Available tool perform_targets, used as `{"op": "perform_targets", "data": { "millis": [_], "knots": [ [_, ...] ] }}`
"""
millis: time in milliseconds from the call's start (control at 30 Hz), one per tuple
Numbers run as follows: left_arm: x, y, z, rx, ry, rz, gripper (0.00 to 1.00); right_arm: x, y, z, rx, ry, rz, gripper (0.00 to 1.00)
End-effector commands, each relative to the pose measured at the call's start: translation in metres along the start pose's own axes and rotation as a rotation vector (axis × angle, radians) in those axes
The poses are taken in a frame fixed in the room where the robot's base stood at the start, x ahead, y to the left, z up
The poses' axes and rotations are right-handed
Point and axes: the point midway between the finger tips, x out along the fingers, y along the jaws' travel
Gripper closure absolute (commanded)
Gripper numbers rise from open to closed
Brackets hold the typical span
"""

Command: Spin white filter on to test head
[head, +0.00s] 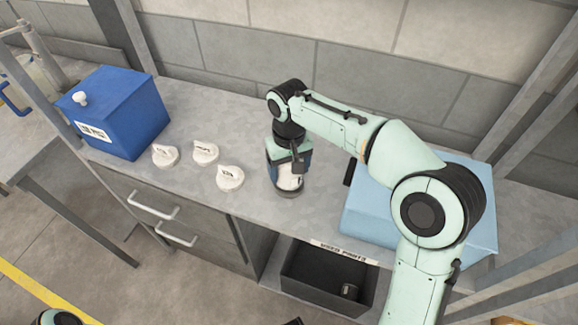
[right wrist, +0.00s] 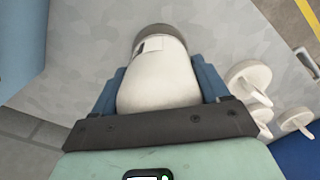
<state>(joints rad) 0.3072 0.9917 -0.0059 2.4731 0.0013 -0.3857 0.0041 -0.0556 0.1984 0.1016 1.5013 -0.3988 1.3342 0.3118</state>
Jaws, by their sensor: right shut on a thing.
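A white cylindrical filter (right wrist: 160,80) with a dark grey band at its far end is between the blue fingers of my right gripper (right wrist: 160,92). In the head view my right gripper (head: 288,165) points down over the grey counter and is shut on the filter (head: 290,182). The filter is upright there, its dark end at the bottom, at or very near the counter top; I cannot tell if it touches. The fingers and wrist hide part of it. I cannot make out a test head for certain. My left gripper is not in view.
Three white labelled caps with raised grips (head: 229,178) lie on the counter (head: 190,205) left of the filter. A blue box (head: 140,110) with a white knob is at the left. A pale blue block (head: 360,215) is at the right. A dark used-parts bin (head: 310,275) sits below.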

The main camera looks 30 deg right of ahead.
Motion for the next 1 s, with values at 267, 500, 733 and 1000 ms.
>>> {"op": "perform_targets", "data": {
  "millis": [267, 500, 733, 1000],
  "knots": [
    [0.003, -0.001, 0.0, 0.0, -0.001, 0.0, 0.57, 0.005, 0.0, 0.0, 0.0, 0.001, 0.0, 0.68],
    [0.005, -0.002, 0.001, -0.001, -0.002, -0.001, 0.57, 0.009, 0.0, 0.0, 0.0, 0.002, 0.0, 0.68],
    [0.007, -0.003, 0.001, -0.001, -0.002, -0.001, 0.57, 0.013, 0.0, 0.0, 0.0, 0.002, 0.0, 0.12],
    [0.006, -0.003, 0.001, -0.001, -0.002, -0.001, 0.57, 0.013, 0.0, 0.0, 0.0, 0.0, 0.0, 0.0]
  ]
}}
